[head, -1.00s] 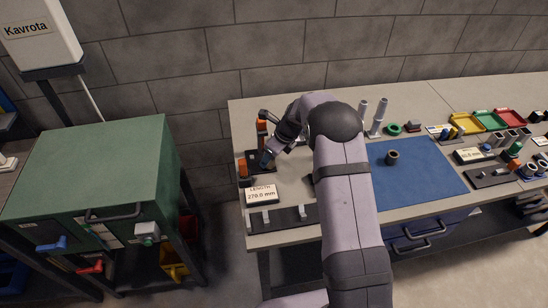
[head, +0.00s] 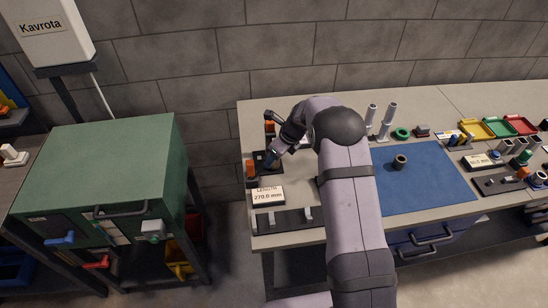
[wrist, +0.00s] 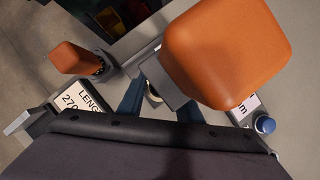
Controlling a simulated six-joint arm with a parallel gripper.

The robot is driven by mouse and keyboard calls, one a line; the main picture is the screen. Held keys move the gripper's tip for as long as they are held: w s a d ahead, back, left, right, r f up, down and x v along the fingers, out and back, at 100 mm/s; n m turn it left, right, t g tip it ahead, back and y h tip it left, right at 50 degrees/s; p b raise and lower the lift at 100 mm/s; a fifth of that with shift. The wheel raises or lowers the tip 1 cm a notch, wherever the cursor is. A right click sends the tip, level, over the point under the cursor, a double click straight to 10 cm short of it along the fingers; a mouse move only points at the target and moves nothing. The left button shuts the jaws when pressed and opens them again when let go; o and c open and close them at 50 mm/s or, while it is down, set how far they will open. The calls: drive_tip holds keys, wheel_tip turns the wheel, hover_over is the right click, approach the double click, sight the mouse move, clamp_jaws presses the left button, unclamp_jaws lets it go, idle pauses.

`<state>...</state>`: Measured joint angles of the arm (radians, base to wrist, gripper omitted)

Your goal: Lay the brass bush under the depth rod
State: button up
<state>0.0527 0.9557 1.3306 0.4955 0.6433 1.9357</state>
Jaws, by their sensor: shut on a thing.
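My gripper (head: 268,162) is at the left end of the bench, low over a dark base with orange-topped parts. In the wrist view its two blue-grey fingers (wrist: 158,104) are shut on a small pale ring-shaped piece, which I take as the brass bush (wrist: 153,99). Most of it is hidden by the fingers and a grey metal part. A large orange block (wrist: 225,50) stands close to the camera, and a smaller orange knob (wrist: 76,58) is at the left. I cannot clearly make out the depth rod or whether the bush touches anything below.
A "LENGTH 270.0 mm" display (head: 268,196) stands just in front of the gripper. A blue mat (head: 425,190) carries a dark hollow cylinder (head: 400,161). Grey posts (head: 385,122) and a green ring (head: 401,134) stand behind. Coloured trays (head: 498,127) are at the right.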

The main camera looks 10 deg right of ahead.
drive_tip(key=shift+w+a+r+p, duration=0.1)
drive_tip(key=shift+w+a+p, duration=0.2)
drive_tip(key=shift+w, duration=0.05)
drive_tip(key=shift+w+a+r, duration=0.3)
drive_tip(key=shift+w+r, duration=0.05)
drive_tip(key=shift+r, duration=0.05)
idle(1.1)
drive_tip(key=o, duration=1.4)
drive_tip(key=shift+c, duration=0.2)
drive_tip(key=shift+s+p, duration=0.1)
drive_tip(key=shift+p, duration=0.25)
drive_tip(key=shift+d+r+p, duration=0.2)
drive_tip(key=shift+r+p, duration=0.35)
drive_tip(key=s+p+v, duration=0.1)
drive_tip(key=p+v, duration=0.3)
drive_tip(key=v, duration=0.2)
drive_tip(key=shift+d+p, duration=0.35)
drive_tip(key=shift+d, duration=0.1)
drive_tip(key=shift+s, duration=0.2)
